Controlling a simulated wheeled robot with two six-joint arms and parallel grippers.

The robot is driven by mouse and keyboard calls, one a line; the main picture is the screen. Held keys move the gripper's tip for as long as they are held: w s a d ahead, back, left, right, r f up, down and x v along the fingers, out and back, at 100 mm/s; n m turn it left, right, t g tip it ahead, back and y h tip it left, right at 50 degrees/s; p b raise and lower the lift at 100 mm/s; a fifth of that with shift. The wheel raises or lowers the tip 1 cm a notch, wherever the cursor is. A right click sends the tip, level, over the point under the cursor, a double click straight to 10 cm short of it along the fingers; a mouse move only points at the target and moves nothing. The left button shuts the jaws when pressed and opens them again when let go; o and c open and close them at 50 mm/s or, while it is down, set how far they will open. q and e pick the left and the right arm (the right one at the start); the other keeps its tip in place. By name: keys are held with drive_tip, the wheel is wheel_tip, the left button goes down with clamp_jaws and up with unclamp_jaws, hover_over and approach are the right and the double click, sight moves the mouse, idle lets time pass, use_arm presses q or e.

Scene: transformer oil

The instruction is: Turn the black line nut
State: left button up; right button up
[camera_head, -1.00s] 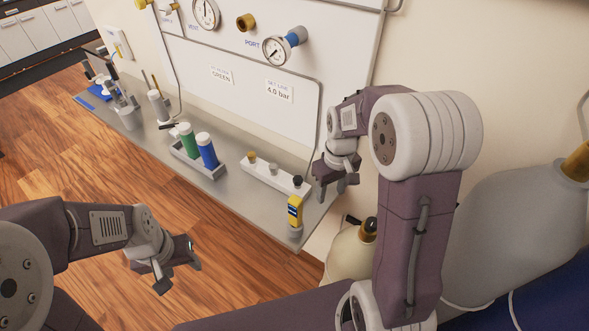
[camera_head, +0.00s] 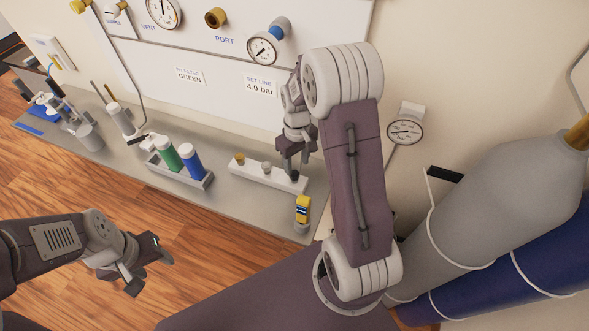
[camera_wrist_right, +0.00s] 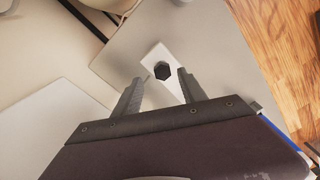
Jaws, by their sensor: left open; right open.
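The black line nut (camera_wrist_right: 161,70) is a dark hexagonal knob on one end of a white strip (camera_wrist_right: 153,58), seen in the right wrist view. My right gripper (camera_wrist_right: 160,80) is open, with one fingertip on each side of the nut's line in that view; I cannot tell whether it touches the nut. In the head view my right gripper (camera_head: 293,165) points down over the right end of the white strip (camera_head: 262,176) and partly hides the nut. My left gripper (camera_head: 150,274) is open and empty, above the floor at lower left.
A brass knob (camera_head: 239,158) and a grey knob (camera_head: 266,167) stand on the same strip. A yellow device (camera_head: 302,208) stands close to its right end. Green (camera_head: 166,156) and blue (camera_head: 190,160) cylinders sit in a tray to the left. Gas cylinders (camera_head: 490,195) are at right.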

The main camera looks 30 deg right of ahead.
sight(294, 173)
drive_tip(key=f, duration=0.4)
drive_tip(key=shift+w+a+f+p, duration=0.25)
drive_tip(key=shift+w+a+p, duration=0.05)
drive_tip(key=shift+w+a, duration=0.1)
drive_tip(key=shift+d+f, duration=0.1)
drive_tip(key=shift+f, duration=0.1)
drive_tip(key=shift+s+d, duration=0.15)
drive_tip(key=shift+s, duration=0.05)
drive_tip(key=shift+w, duration=0.1)
clamp_jaws()
use_arm(q)
drive_tip(key=shift+w+a+r, duration=0.2)
drive_tip(key=shift+w+r, duration=0.05)
drive_tip(key=shift+r, duration=0.1)
use_arm(e)
drive_tip(key=shift+m, duration=0.3)
drive_tip(key=m, duration=0.5)
use_arm(q)
drive_tip(key=shift+r+p, duration=0.35)
use_arm(e)
drive_tip(key=m, duration=0.6)
drive_tip(key=shift+w, duration=0.1)
